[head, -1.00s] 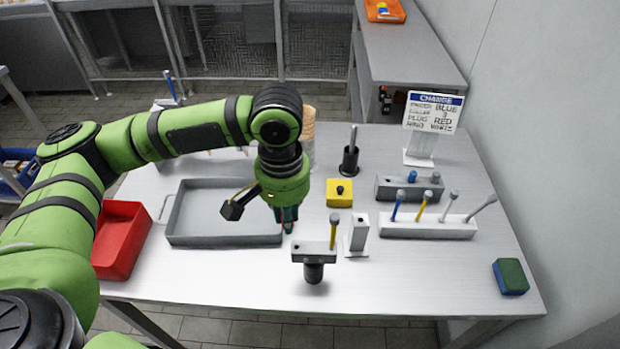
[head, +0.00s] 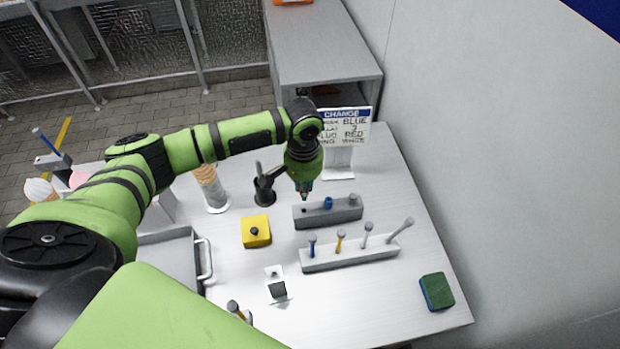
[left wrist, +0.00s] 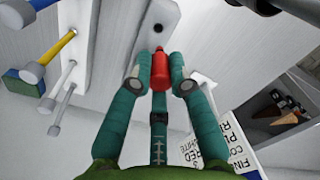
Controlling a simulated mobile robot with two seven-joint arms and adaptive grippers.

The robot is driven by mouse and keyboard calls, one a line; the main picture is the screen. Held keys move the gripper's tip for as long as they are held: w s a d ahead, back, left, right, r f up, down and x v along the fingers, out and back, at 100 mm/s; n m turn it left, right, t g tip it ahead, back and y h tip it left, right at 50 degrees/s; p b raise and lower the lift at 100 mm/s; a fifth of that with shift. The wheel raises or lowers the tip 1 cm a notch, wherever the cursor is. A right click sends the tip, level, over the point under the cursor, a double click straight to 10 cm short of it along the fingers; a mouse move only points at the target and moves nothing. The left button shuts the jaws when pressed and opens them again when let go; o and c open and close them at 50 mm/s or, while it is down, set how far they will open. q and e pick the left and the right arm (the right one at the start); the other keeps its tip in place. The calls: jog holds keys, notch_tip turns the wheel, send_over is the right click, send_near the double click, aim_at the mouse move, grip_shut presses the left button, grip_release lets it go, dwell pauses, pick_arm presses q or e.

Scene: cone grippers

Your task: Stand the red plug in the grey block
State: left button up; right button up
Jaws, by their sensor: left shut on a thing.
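The grey block (head: 340,214) stands at the back right of the table, with a blue plug and a grey plug in it and an open hole near its left end. My left gripper (head: 304,194) points down just above that left end. In the left wrist view, the left gripper (left wrist: 160,84) is shut on the red plug (left wrist: 160,72), its fingers on either side. The block's end (left wrist: 150,12) with its dark hole shows just beyond the plug. The plug appears apart from the hole; the exact gap is unclear. My right gripper is out of view.
A white rack (head: 350,252) with several coloured pegs stands in front of the block. A yellow block (head: 256,231), a black holder (head: 264,193) and a sign (head: 343,132) are nearby. A green and blue sponge (head: 437,291) lies at the right.

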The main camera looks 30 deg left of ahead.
pick_arm(q)
jog(key=shift+s+r, duration=0.2)
jog(key=shift+s, duration=0.2)
jog(key=shift+w+p, duration=0.2)
jog(key=shift+p, duration=0.35)
jog(key=shift+f+b, duration=0.3)
jog(key=shift+f, duration=0.45)
jog(key=shift+f+b, duration=0.4)
jog(key=shift+f, duration=0.9)
jog(key=shift+p, duration=0.45)
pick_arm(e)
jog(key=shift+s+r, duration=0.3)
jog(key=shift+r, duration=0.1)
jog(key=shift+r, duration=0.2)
pick_arm(q)
jog(key=shift+p, duration=0.45)
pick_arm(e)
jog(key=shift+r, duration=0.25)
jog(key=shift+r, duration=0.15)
